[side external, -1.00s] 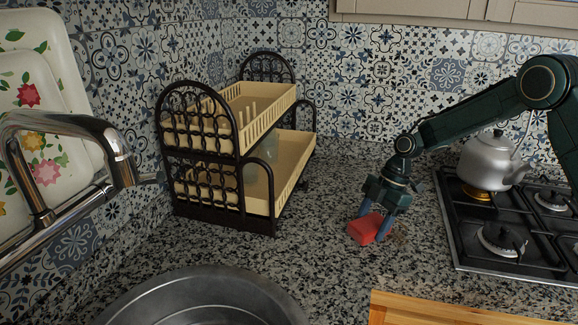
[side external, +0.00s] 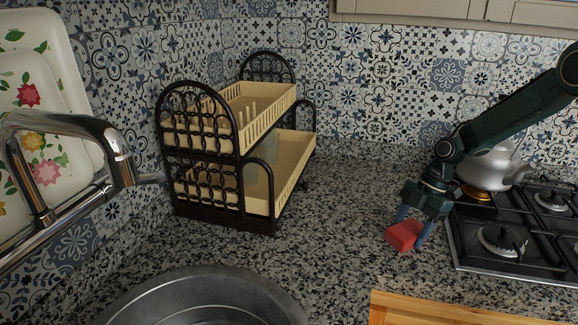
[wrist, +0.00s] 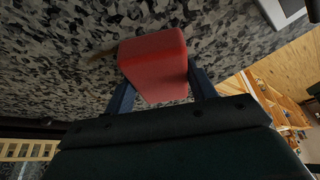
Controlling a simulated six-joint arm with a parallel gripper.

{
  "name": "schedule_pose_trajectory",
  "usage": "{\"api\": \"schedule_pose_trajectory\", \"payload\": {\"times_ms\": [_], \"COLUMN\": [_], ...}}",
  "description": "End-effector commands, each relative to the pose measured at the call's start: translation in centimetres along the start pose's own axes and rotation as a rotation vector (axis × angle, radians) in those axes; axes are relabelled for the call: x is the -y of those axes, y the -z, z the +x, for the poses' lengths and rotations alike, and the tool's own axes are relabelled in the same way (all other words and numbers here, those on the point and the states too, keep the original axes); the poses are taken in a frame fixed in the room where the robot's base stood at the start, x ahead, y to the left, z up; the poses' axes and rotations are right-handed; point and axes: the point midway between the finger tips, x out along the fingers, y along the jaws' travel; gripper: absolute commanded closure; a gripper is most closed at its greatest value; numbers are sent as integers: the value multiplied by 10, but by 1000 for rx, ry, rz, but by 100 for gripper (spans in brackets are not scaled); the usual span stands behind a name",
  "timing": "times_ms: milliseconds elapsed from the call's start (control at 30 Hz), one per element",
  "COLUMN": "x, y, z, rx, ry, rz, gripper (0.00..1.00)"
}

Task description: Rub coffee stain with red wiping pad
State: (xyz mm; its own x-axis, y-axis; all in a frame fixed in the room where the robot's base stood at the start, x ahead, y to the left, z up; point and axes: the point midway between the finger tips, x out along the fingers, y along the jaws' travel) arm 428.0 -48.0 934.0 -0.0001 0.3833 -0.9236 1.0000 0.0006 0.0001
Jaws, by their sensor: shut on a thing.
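The red wiping pad (side external: 403,236) is between the two blue fingers of my gripper (side external: 411,229), which is shut on it. The pad is low at the granite counter, left of the stove; I cannot tell for sure whether it touches. In the wrist view the pad (wrist: 153,62) sticks out past the fingertips. A faint brownish coffee stain (wrist: 102,52) shows on the counter just left of the pad there. In the side view the stain is hidden by the pad and gripper or too faint to tell.
A black gas hob (side external: 470,245) with a grey kettle (side external: 490,165) stands close on the right. A dish rack (side external: 240,150) stands on the left, with a metal sink (side external: 205,300) in front. The counter between rack and pad is clear.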

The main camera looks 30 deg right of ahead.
Motion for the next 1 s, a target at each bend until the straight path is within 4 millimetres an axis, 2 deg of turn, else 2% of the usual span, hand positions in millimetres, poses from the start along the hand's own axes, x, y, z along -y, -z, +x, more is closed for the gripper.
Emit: {"api": "schedule_pose_trajectory", "payload": {"times_ms": [233,1000], "x": [-13,-63], "y": [-14,34], "z": [-5,15], "rx": [1,0], "ry": [1,2], "rz": [1,-2], "gripper": [66,66]}}
